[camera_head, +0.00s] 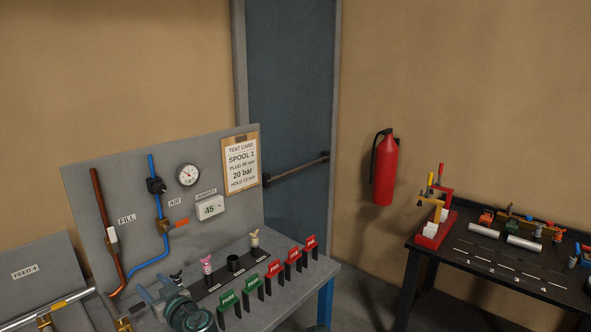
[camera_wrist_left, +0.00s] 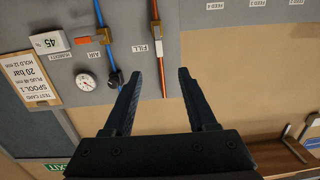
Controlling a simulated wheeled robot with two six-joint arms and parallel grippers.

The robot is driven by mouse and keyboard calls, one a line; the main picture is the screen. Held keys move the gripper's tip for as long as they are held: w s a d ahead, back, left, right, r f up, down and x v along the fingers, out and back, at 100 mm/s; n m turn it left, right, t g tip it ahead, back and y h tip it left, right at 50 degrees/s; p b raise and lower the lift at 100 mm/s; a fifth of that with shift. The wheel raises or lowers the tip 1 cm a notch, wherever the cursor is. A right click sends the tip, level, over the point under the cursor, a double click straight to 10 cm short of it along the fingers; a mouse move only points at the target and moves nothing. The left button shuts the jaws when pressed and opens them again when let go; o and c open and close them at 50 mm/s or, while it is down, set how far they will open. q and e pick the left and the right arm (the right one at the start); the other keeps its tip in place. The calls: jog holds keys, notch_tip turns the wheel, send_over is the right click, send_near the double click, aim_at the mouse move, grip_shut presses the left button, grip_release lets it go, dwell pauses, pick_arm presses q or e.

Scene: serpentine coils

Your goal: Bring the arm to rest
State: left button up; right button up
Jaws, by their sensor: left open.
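My right gripper is not in view.
A blue pipe (camera_head: 153,265) and gauge (camera_head: 188,175) are on the panel. A dark table (camera_head: 440,250) with tools stands at right, beyond a floor gap.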

pick_arm(q)
jog(key=s+d+f+m+g+h, duration=0.3)
jog(key=s+d+f+m+h, duration=0.1)
jog(key=d, duration=0.6)
jog(key=s+d+f+m+g+h, duration=0.4)
jog(key=s+d+f, duration=0.3)
jog(key=d+f, duration=0.2)
jog(key=s+d+f+m+g+h, duration=0.4)
jog(key=s+d+f+m, duration=0.1)
jog(key=d, duration=0.6)
notch_tip(320, 180, down, 2)
jog(key=shift+s+f+m, duration=0.1)
jog(key=shift+s+m, duration=0.2)
jog(key=shift+s, duration=0.35)
